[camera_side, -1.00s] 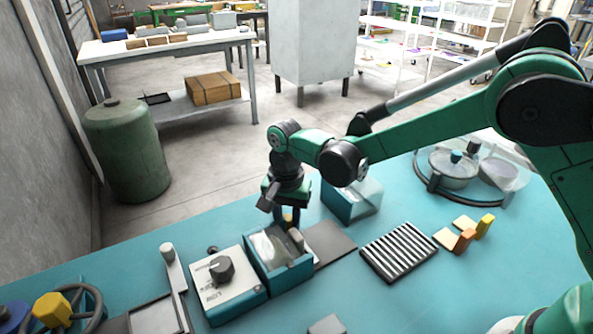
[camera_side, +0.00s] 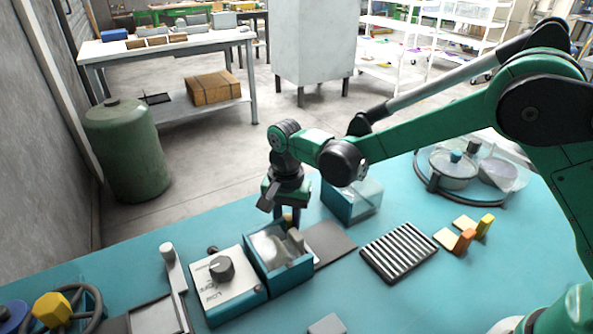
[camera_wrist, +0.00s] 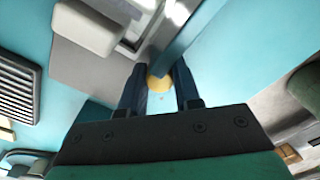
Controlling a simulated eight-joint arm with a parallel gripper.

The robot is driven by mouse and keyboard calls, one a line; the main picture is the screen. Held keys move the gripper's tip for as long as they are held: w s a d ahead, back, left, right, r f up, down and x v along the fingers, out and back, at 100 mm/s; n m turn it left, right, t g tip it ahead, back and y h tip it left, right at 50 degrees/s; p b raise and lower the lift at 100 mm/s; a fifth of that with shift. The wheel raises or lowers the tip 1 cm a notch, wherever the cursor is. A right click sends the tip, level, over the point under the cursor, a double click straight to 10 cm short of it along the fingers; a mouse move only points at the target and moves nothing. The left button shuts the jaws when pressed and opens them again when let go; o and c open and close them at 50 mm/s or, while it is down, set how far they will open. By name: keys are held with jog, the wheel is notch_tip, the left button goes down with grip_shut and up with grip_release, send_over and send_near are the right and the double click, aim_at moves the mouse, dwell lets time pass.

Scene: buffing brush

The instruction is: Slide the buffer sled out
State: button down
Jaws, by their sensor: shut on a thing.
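A teal box with a clear top (camera_side: 278,262), which looks like the buffer housing, stands on the bench below my wrist. A yellow knob (camera_side: 288,219) is at its far end; it also shows in the wrist view (camera_wrist: 158,83). My gripper (camera_side: 288,213) points down at that end, its fingers shut on the yellow knob. In the wrist view my gripper (camera_wrist: 160,92) has one dark finger on each side of the knob. A pale grey block (camera_side: 296,240) is at the box's right side. The sled inside cannot be made out clearly.
A white control box with a dark dial (camera_side: 222,268) adjoins the box on the left. A grey plate (camera_side: 329,243) lies to the right, then a ribbed rack (camera_side: 398,252). A clear-sided teal bin (camera_side: 352,199) stands behind.

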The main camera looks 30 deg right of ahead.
jog(key=shift+d, duration=2)
jog(key=c, duration=0.6)
grip_release()
jog(key=shift+r, duration=2.85)
